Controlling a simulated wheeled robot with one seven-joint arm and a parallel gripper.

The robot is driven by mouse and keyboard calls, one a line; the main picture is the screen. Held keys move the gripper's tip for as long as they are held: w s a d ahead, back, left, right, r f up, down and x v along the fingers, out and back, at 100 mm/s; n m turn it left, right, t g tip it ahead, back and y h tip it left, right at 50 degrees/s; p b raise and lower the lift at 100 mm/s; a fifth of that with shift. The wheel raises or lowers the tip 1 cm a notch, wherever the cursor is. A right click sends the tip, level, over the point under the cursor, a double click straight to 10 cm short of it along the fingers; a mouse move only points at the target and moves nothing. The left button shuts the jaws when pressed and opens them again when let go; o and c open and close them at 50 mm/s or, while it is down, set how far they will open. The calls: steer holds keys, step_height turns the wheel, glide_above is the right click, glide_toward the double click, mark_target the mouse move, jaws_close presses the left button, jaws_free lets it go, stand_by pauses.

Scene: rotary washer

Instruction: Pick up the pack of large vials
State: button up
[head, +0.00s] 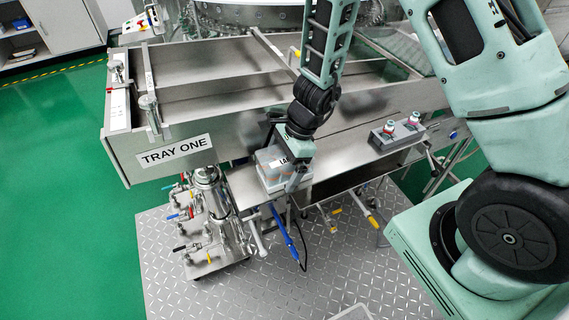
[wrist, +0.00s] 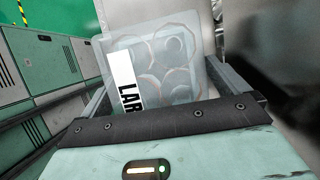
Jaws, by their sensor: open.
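The pack of large vials (head: 268,174) is a clear, boxy pack with a white label. It stands on the steel ledge in front of the tray marked TRAY ONE. In the wrist view the pack (wrist: 172,78) shows several round vial shapes through its clear wrap, and its label reads "LAR", the rest being cut off. My gripper (head: 286,160) is open and down at the pack. In the wrist view the fingers of my gripper (wrist: 160,88) stand on either side of the pack. I cannot tell whether they touch it.
A grey holder (head: 398,134) with two red-and-white capped items stands on the ledge to the right. The long steel tray (head: 160,152) runs behind the pack. Pipes and valves (head: 205,215) stand below at the left.

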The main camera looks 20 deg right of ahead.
steer(key=c, duration=1.2)
steer(key=shift+r, duration=0.1)
